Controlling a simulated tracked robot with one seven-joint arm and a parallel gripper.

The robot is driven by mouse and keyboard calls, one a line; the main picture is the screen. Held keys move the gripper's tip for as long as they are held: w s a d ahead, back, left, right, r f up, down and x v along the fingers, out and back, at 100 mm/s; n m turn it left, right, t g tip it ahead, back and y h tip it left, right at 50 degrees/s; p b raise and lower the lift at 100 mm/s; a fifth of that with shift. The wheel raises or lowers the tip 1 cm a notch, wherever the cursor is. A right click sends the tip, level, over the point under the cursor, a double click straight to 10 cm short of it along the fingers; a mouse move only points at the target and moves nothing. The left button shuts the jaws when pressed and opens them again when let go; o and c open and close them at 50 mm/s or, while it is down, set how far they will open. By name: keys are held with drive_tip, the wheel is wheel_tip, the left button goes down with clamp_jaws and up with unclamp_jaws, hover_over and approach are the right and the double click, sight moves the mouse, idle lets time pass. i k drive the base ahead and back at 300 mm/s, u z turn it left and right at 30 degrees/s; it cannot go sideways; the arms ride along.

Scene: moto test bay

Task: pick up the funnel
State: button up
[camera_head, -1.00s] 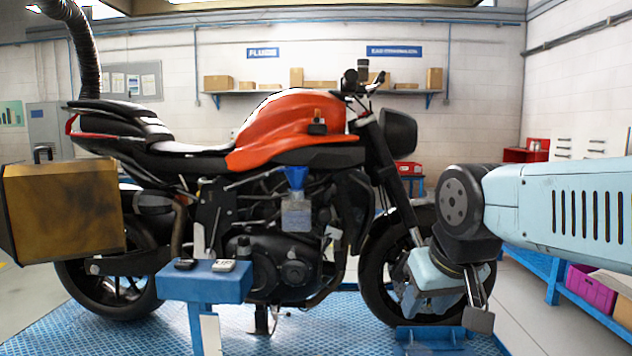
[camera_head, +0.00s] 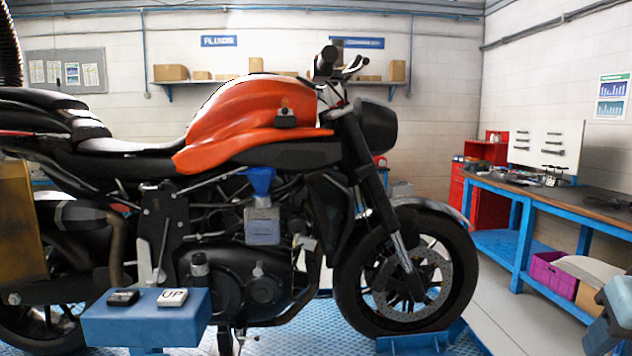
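A blue funnel (camera_head: 260,181) stands upright, wide end up, at the mouth of a pale grey-blue translucent bottle (camera_head: 262,224). Its spout is hidden at the bottle's neck. Both show in front of the engine of an orange and black motorcycle (camera_head: 248,118), below the tank and seat line. I cannot tell what the bottle rests on. My gripper's fingers are not in view. A pale blue piece at the lower right edge may be part of my arm, well apart from the funnel.
A tan case (camera_head: 20,235) is at the left edge. A blue workbench (camera_head: 520,222) runs along the right. Floor between front wheel and bench looks clear.

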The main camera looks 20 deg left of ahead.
sight(261, 179)
drive_tip(key=u, duration=0.65)
drive_tip(key=i, duration=0.1)
drive_tip(key=z, duration=1.7)
drive_tip(key=k, duration=1.75)
drive_tip(key=u, duration=1.45)
drive_tip(key=i, duration=1.15)
drive_tip(key=z, duration=0.05)
